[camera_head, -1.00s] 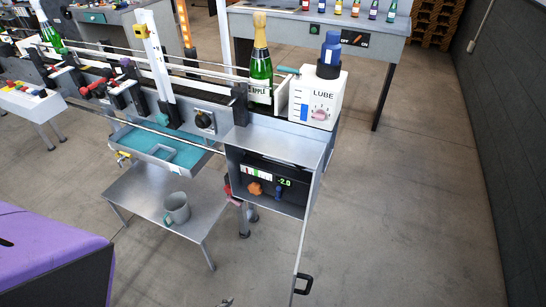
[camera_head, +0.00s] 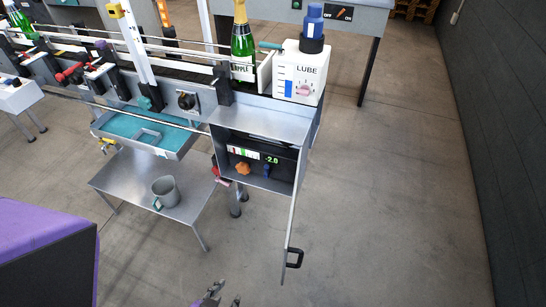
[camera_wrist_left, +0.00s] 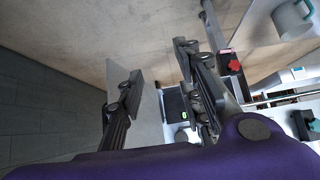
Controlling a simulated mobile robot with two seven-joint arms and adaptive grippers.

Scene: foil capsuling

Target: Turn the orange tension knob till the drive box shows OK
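The orange tension knob (camera_head: 243,168) sits inside the open drive box (camera_head: 272,184), under a coloured bar gauge (camera_head: 243,153). The lit display (camera_head: 268,160) beside the gauge reads -2.0 in green; no OK shows. A blue knob (camera_head: 266,171) is to the right of the orange one. My left gripper (camera_head: 219,295) shows only at the bottom edge of the head view, in front of the box and well apart from the knob. In the left wrist view its fingers (camera_wrist_left: 158,66) are spread and empty; the small green display (camera_wrist_left: 184,115) appears beyond them. My right gripper is out of view.
The box door hangs open toward me, with a black handle (camera_head: 294,258). A low metal table (camera_head: 118,178) with a grey mug (camera_head: 165,191) is left of the box. A LUBE tank (camera_head: 307,70) stands above it. The floor to the right is clear.

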